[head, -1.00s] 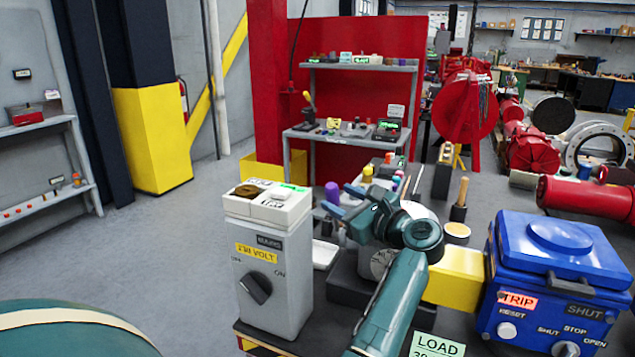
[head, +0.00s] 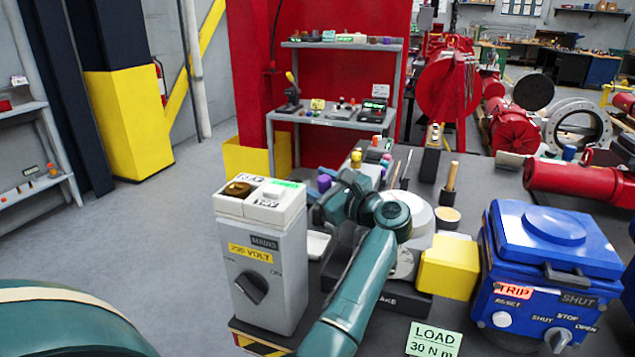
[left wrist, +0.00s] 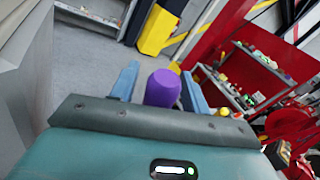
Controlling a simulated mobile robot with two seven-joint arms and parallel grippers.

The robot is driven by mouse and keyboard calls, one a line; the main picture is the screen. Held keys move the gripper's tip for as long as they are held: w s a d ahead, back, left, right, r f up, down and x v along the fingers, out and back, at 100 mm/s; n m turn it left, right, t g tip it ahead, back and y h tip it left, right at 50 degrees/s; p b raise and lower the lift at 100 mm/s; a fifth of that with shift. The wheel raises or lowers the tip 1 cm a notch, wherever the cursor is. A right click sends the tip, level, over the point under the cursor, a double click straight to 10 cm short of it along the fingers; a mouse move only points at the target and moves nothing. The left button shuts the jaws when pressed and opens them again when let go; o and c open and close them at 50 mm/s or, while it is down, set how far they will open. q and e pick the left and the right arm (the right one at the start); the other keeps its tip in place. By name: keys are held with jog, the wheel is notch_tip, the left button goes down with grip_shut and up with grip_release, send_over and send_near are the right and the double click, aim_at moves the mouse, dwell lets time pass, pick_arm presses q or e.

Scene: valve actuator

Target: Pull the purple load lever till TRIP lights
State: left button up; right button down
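The purple load lever's knob (head: 324,182) shows behind my left gripper (head: 328,198) in the head view. In the left wrist view the purple knob (left wrist: 162,88) stands between the two blue fingers of the left gripper (left wrist: 160,86). A gap shows on each side of the knob, so the fingers look open around it. The lever's lower part is hidden by the gripper. The orange-red TRIP plate (head: 513,290) is on the front of a blue box (head: 545,265); I cannot tell whether it is lit. My right gripper is not in view.
A grey switch box (head: 262,265) stands left of my left arm. A yellow block (head: 448,267) and a LOAD 30 N m sign (head: 434,340) are right of it. A wooden-handled tool (head: 450,177) stands behind. Grey shelves (head: 335,118) are further back.

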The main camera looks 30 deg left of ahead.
pick_arm(q)
grip_shut()
dwell(0.3)
jog(key=shift+a, duration=0.1)
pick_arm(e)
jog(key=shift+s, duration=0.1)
